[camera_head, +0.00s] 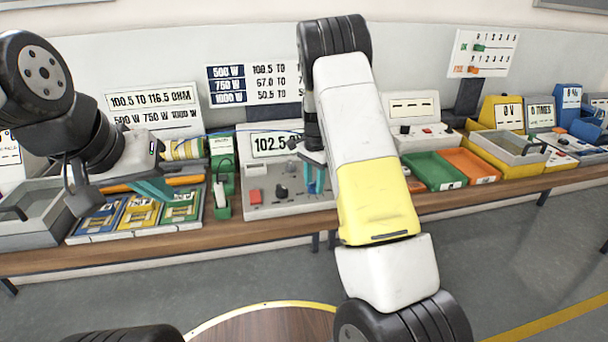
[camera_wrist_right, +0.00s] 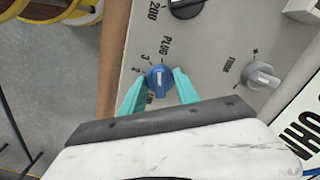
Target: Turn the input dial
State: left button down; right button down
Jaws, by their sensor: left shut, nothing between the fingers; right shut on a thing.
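In the right wrist view a blue dial (camera_wrist_right: 160,78) sits on a beige panel, with small numbers and a word like "PLUG" printed around it. The teal fingers of my right gripper (camera_wrist_right: 160,88) are shut on it, one on each side. In the head view my right gripper (camera_head: 315,180) reaches down to the front of the meter box (camera_head: 262,209), whose display (camera_head: 270,143) reads about 102.5; my arm hides its right part. My left gripper (camera_head: 152,189) is shut and empty above the tray of blue, yellow and green pieces.
A grey knob (camera_wrist_right: 262,76) and a black knob (camera_wrist_right: 185,5) are on the same panel. In the head view a red button (camera_head: 255,195) is on the box. A green tray (camera_head: 435,171) and an orange tray (camera_head: 468,166) stand to the right on the wooden bench (camera_head: 455,197).

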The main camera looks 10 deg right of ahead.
aim_at(314, 182)
jog(key=shift+m, duration=0.9)
jog(key=c, duration=0.9)
grip_release()
notch_tip(314, 182, up, 7)
jog(key=shift+r, duration=0.4)
